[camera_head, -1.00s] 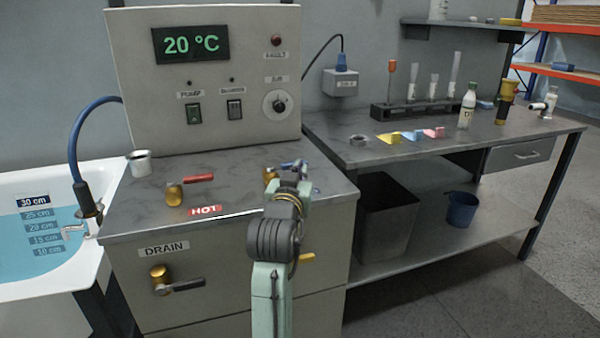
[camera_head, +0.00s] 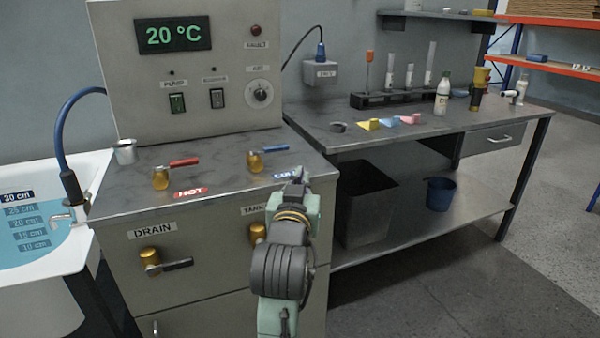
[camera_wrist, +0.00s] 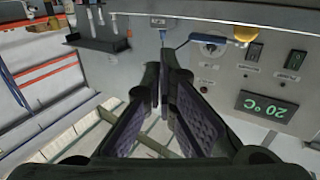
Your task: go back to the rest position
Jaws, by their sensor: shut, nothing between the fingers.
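My gripper (camera_head: 298,178) is at the front right edge of the control cabinet's top, beside the COLD label (camera_head: 287,173). It is shut and empty. In the wrist view its two dark fingers (camera_wrist: 167,66) come together, with the cabinet's panel beyond them, seen upside down. The blue cold lever (camera_head: 268,154) on its brass valve stands just behind my gripper and apart from it. The red hot lever (camera_head: 178,163) is to the left. My arm partly covers the brass valve (camera_head: 257,234) under the TANK label.
The bath (camera_head: 40,268) with blue water stands at left, with a metal cup (camera_head: 125,152) near it. The workbench (camera_head: 440,128) at right holds a tube rack (camera_head: 395,100), coloured blocks and bottles. Below it are a bin (camera_head: 365,205) and a blue bucket (camera_head: 440,194).

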